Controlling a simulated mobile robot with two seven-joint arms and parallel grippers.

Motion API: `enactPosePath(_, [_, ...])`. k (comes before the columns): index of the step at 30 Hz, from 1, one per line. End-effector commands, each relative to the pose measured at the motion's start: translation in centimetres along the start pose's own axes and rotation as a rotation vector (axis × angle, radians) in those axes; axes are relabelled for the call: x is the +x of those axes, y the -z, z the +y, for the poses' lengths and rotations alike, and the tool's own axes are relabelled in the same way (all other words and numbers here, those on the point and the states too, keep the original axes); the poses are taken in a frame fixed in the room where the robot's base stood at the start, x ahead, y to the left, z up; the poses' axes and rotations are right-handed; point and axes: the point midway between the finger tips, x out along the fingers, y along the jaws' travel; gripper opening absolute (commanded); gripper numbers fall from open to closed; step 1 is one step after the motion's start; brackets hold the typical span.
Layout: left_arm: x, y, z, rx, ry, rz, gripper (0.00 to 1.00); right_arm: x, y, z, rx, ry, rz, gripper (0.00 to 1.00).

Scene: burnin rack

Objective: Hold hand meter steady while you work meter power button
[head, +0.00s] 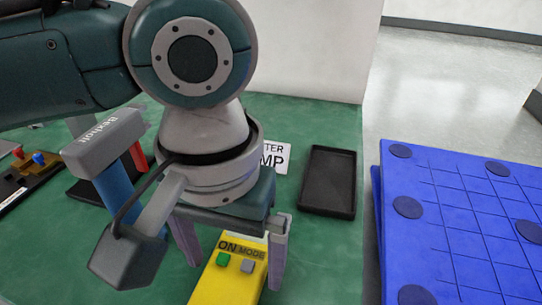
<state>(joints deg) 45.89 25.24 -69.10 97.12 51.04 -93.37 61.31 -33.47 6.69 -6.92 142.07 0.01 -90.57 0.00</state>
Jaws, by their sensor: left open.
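The yellow hand meter (228,286) shows at the bottom of the head view, its lower part cut off by the picture's edge. Its face has a green button (223,260) on the left below the word ON. A grey button (247,266) sits to its right below the word MODE. My left gripper (235,272) is open, with one finger to each side of the meter's upper end. I cannot tell whether either finger touches the meter. My left wrist hides the area just behind it. My right gripper is not in view.
A black tray (328,180) and a partly hidden white sign (275,156) are behind right. Red and blue knobs (39,158) are far left. A blue gridded surface (455,225) lies right.

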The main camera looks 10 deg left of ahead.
Motion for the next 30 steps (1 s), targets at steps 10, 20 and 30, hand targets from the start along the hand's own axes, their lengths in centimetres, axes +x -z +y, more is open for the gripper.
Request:
enactPosePath(10, [1.01, 0.01, 0.03, 0.002, -0.001, 0.001, 1.00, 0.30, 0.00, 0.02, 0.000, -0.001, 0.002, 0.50])
enactPosePath(20, [0.99, 0.00, 0.04, 0.002, -0.001, 0.001, 0.71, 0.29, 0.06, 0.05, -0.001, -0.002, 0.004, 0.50])
enactPosePath(30, [0.98, 0.01, 0.03, 0.001, -0.001, 0.001, 0.33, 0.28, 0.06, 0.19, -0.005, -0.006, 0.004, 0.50])
